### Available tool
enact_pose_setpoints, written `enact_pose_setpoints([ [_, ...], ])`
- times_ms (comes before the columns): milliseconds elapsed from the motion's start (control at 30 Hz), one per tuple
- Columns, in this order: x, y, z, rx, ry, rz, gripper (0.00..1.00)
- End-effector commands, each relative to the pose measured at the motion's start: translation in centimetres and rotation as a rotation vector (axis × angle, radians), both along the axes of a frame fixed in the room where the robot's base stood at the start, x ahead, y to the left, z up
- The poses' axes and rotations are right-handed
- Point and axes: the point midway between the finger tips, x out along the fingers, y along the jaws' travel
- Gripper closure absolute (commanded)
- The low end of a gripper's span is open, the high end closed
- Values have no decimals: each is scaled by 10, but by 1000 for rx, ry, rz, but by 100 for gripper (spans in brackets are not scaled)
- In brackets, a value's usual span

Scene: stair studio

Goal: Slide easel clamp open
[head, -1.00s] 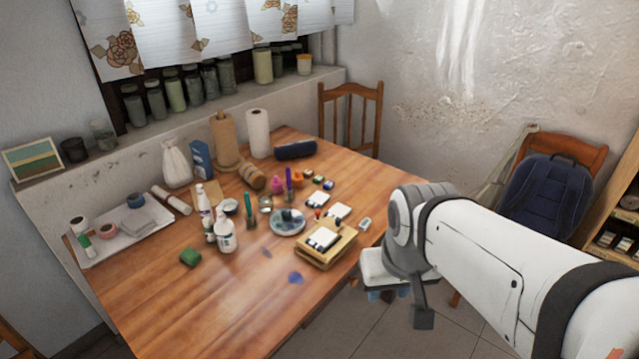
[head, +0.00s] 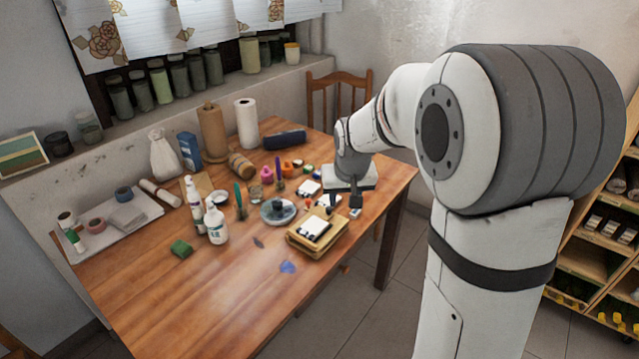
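I cannot make out an easel clamp for certain. A shallow wooden box-like stand (head: 318,232) lies near the right side of the table, with a small white-and-black piece (head: 314,229) on top. My gripper (head: 344,204) points down just behind and to the right of this stand, over the table's right part. Its two dark fingers look apart with nothing visible between them. I cannot tell whether a finger touches anything. The gripper hides part of the small items behind it.
The wooden table (head: 190,300) is clear at its front. A chair (head: 340,98) is behind the table; shelves (head: 600,230) stand right.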

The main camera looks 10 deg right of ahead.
Motion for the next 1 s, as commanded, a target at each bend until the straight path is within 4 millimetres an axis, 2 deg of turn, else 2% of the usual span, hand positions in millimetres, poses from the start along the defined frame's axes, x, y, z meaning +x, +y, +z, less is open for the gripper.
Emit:
enact_pose_setpoints([
  [33,21,1,-15,0,-1,0,61],
  [100,48,3,-32,1,-15,0,61],
  [200,79,5,-55,2,-30,1,61],
  [333,105,7,-77,3,-46,0,61],
  [567,121,8,-95,4,-54,-2,61],
  [1000,144,8,-151,4,-53,-2,61],
])
